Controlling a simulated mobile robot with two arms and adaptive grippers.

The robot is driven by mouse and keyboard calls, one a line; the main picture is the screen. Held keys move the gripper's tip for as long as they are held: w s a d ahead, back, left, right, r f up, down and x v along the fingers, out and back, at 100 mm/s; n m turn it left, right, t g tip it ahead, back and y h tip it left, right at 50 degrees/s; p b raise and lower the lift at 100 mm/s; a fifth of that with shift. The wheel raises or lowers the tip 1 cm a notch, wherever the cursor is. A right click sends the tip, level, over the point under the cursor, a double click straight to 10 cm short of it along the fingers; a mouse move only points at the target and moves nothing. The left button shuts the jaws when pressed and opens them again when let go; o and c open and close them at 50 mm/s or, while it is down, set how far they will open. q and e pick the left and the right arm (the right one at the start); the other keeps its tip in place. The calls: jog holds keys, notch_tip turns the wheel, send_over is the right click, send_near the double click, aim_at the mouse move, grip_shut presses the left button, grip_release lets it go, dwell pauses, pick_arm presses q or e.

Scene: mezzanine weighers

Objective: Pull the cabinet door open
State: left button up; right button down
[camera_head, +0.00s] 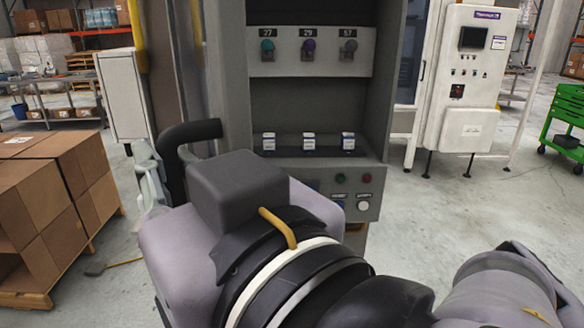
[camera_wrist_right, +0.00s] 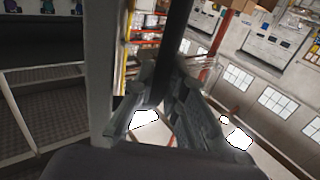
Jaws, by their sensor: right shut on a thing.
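The grey cabinet (camera_head: 384,100) stands ahead, with its front uncovered and its inside showing. Its door (camera_head: 168,75) appears as a narrow grey panel, swung out at the cabinet's left side. A dark curved handle (camera_head: 195,131) is beside it, partly hidden by my right wrist. My right gripper (camera_head: 150,178) is at the handle, mostly covered by my own arm. In the right wrist view the fingers (camera_wrist_right: 163,122) are closed around the dark handle bar (camera_wrist_right: 176,40), and the door's grey edge (camera_wrist_right: 101,70) is just left of them. My left gripper is not in view.
Inside the cabinet are coloured knobs (camera_head: 308,46), small boxes (camera_head: 308,142) and buttons below. Cardboard boxes on a pallet (camera_head: 45,195) stand at left. A white machine (camera_head: 468,80) and a green cart (camera_head: 566,125) stand at right. Open floor lies between cabinet and cart.

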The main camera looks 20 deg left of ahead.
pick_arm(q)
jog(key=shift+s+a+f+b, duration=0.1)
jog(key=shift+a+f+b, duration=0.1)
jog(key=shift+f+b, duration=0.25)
pick_arm(e)
jog(key=shift+m+t+h, duration=0.6)
jog(key=shift+t, duration=0.1)
jog(key=shift+s+a, duration=0.6)
jog(key=shift+a, duration=0.3)
jog(key=shift+s+a, duration=0.55)
jog(key=shift+a, duration=0.35)
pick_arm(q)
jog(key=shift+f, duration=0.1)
pick_arm(e)
jog(key=c, duration=1.9)
grip_release()
jog(key=shift+w, duration=0.15)
